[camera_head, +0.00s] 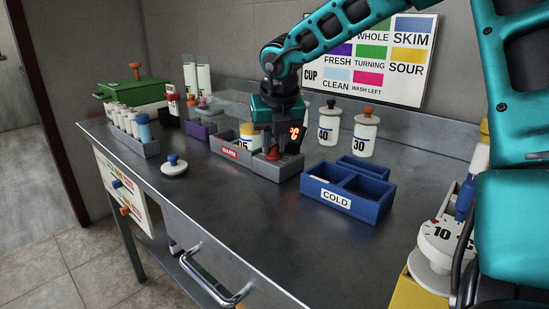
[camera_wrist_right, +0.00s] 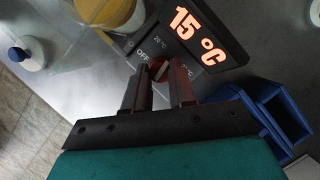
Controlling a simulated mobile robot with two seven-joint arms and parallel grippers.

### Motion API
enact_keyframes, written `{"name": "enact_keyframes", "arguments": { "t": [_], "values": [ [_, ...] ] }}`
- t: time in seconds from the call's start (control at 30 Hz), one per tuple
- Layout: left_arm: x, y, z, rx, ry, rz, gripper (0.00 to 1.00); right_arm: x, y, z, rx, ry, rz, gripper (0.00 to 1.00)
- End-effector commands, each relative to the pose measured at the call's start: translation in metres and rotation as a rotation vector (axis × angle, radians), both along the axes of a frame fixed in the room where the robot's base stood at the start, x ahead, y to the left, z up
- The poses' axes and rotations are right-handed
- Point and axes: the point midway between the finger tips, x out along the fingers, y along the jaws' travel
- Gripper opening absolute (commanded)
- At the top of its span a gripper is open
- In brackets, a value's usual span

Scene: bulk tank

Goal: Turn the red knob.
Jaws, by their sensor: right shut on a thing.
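The red knob (camera_head: 272,154) is on the grey panel at the right end of the WARM unit. My right gripper (camera_head: 273,146) points down on it from above and is shut on it. In the right wrist view the red knob (camera_wrist_right: 159,70) shows between the two dark fingers of the gripper (camera_wrist_right: 160,84), which hide part of it. The panel around it carries OFF and temperature marks. The lit display (camera_wrist_right: 205,35) beside it reads 15 °C. My left gripper is not in view.
The WARM unit (camera_head: 231,153) holds a yellow-banded jar (camera_head: 249,138). A blue COLD tray (camera_head: 327,197) stands to its right, and jars (camera_head: 365,135) stand behind. A white lid (camera_head: 174,166) lies on the left. The counter's front middle is clear.

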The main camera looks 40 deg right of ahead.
Motion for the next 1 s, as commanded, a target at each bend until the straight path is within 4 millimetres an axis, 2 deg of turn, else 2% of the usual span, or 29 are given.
{"name": "enact_keyframes", "arguments": {
  "t": [0.07,0.4,0.77,0.8,0.9,1.0],
  "values": [
    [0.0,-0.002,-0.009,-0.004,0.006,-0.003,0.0,0.0,0.0,-0.005,0.002,-0.001,-0.033,0.0],
    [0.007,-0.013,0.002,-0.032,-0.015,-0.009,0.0,0.0,0.001,-0.001,0.002,0.003,-0.101,0.0],
    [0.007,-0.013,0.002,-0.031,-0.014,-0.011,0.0,0.0,0.001,-0.001,0.003,0.005,-0.104,0.0],
    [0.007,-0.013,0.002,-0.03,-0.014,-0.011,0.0,0.0,0.001,-0.001,0.003,0.005,-0.104,0.28],
    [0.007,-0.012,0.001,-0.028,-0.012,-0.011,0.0,0.0,0.001,-0.001,0.003,0.004,-0.104,0.35],
    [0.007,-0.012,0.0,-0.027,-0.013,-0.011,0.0,0.0,0.001,-0.001,0.002,0.003,-0.103,0.35]
  ]
}}
